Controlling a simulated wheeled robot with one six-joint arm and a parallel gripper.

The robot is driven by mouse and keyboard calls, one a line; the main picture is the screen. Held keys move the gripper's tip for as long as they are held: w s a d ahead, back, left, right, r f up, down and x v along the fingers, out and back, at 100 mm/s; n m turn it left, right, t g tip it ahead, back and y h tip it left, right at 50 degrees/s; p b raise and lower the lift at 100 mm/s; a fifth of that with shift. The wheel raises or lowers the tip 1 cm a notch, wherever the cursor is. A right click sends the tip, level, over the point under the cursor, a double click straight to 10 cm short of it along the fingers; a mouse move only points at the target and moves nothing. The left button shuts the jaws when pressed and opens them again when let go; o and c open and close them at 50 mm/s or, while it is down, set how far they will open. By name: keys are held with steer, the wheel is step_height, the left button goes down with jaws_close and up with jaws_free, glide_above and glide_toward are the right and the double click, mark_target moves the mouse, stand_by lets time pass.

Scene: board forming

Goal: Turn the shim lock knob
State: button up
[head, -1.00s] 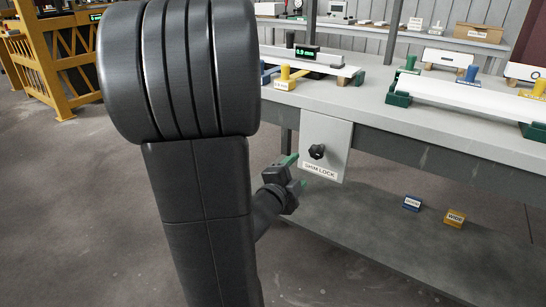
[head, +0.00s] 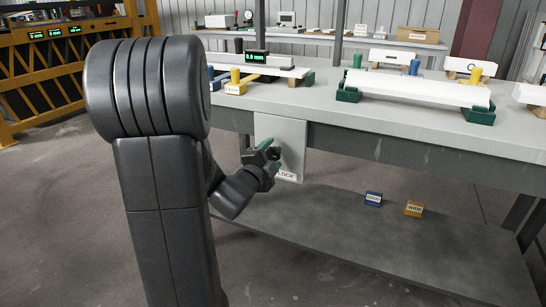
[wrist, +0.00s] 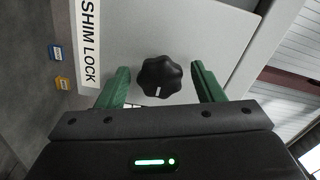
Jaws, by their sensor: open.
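The shim lock knob (wrist: 159,77) is a black lobed knob with a white mark on its lower edge in the wrist view. It sits on a light grey panel (head: 292,140) on the front of the workbench. A "SHIM LOCK" label (wrist: 86,42) is beside it on the panel. My gripper (wrist: 161,82) is open, its green fingers on either side of the knob; I cannot tell whether they touch it. In the head view my gripper (head: 271,158) is in front of the panel and hides most of the knob.
The workbench top (head: 320,98) holds white boards in green supports and a small display (head: 257,57). Below, a lower shelf (head: 330,225) carries a blue block (head: 373,199) and a yellow block (head: 413,208). An orange frame (head: 50,80) stands at the back left.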

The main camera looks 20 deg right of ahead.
steer(key=shift+w+d, duration=0.45)
steer(key=shift+d, duration=0.05)
steer(key=c, duration=1)
steer(key=shift+o, duration=0.2)
